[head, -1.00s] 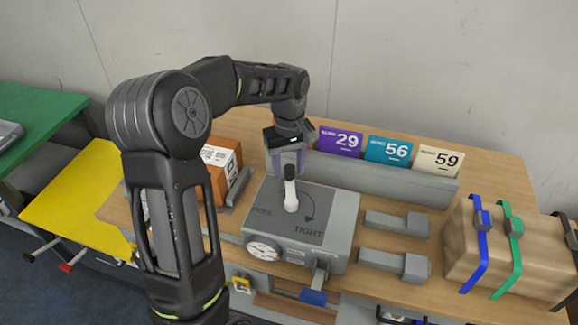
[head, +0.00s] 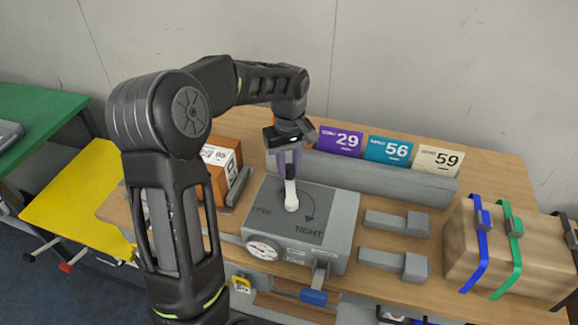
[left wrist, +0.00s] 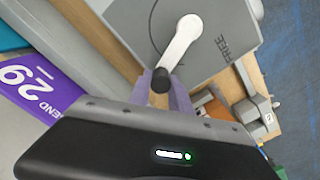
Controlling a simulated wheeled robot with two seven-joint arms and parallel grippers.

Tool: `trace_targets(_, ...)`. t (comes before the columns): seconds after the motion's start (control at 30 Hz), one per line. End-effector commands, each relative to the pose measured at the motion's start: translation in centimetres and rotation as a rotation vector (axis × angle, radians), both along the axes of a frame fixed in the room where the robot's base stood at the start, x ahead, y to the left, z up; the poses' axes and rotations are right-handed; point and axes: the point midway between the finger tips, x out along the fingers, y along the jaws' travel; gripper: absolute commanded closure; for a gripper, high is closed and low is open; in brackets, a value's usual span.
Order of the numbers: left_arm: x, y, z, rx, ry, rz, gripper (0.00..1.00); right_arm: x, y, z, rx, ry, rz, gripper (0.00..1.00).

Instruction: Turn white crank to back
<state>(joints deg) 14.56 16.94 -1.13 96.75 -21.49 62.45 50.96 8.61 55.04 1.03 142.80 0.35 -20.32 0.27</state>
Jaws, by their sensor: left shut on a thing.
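The white crank (head: 291,194) sits on top of a grey box (head: 340,212) marked FREE and TIGHT, with a round gauge (head: 264,249) on its front. In the head view the crank arm points to the back, away from me. In the left wrist view the crank (left wrist: 182,40) ends in a black knob (left wrist: 160,80). My left gripper (head: 289,163) is above the back of the box, with its purple fingers shut on the crank's knob. The fingers also show in the left wrist view (left wrist: 164,92). My right gripper is not in view.
A grey rack behind the box holds cards 29 (head: 340,141), 56 (head: 388,150) and 59 (head: 436,160). An orange-brown box (head: 225,158) stands at the left. Two grey clamp-like blocks (head: 397,222) and a strapped parcel (head: 515,240) are to the right.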

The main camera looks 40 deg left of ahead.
Motion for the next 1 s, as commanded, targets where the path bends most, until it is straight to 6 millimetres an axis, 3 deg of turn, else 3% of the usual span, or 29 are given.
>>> trace_targets(1.0, -0.26, 0.33, 0.00, 0.000, -0.002, 0.059, 1.00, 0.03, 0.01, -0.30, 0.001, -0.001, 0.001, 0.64)
